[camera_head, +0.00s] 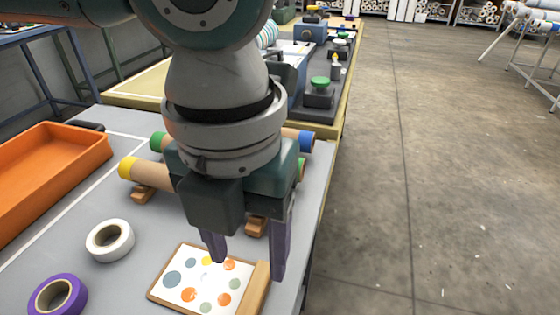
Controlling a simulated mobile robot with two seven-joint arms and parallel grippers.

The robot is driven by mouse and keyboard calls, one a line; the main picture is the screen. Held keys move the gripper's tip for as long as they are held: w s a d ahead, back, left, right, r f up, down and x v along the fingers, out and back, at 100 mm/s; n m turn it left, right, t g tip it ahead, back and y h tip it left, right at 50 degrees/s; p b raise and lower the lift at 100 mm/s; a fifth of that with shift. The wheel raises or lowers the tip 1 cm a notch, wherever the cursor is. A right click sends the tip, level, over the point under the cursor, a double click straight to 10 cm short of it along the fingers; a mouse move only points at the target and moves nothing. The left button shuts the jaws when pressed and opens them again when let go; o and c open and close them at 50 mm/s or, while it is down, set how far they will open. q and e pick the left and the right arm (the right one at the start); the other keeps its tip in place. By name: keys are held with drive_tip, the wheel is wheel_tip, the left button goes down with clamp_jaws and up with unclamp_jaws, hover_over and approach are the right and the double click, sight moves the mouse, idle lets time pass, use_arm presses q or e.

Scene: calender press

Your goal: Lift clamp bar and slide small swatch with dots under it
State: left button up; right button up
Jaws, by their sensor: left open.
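A white swatch with orange, blue-grey, green and yellow dots (182,279) lies flat on a thin brown board near the front of the grey table. The wooden clamp bar (252,292) runs along the board's right side, against the swatch's right edge. I cannot tell whether any of the swatch is under the bar. My left gripper (248,264) points down above the board with its fingers apart and nothing between them. One finger is over the swatch and the other is by the bar's far right end. The gripper hides part of the swatch's back edge. My right gripper is not in view.
A white tape roll (110,240) and a purple tape roll (58,297) lie left of the board. An orange tray (48,170) stands further left. Tubes with coloured ends (148,173) rest on wooden cradles behind. The grey table (312,190) ends close on the right.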

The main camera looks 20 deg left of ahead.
sight(252, 294)
use_arm(q)
wheel_tip(252, 294, down, 8)
drive_tip(key=shift+b, duration=0.65)
clamp_jaws()
idle(0.3)
